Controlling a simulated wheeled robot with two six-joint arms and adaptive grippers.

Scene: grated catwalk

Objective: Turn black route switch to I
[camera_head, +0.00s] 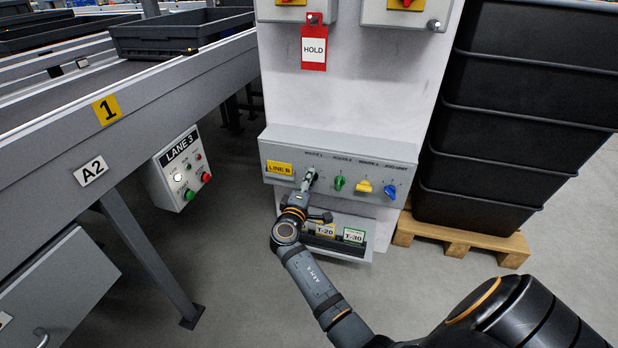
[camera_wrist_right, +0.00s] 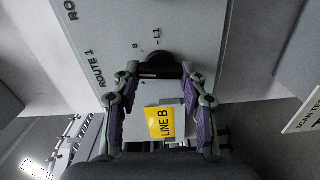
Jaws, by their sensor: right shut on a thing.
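The black route switch (camera_wrist_right: 160,62) is the leftmost knob on the sloped grey control panel, under a label reading ROUTE 1. My right gripper (camera_wrist_right: 160,72) has its two fingers on either side of the switch and is shut on it. In the head view, my right gripper (camera_head: 308,184) reaches the panel from below and hides most of the switch. Small marks stand around the knob in the wrist view, but I cannot tell which one it points to. My left gripper is not in view.
Green (camera_head: 339,183), yellow (camera_head: 364,186) and blue (camera_head: 390,191) knobs sit to the right on the same panel (camera_head: 335,147). A yellow LINE B plate (camera_head: 279,168) is at its left. A LANE 3 box (camera_head: 181,168) hangs left; stacked black bins (camera_head: 508,140) stand right.

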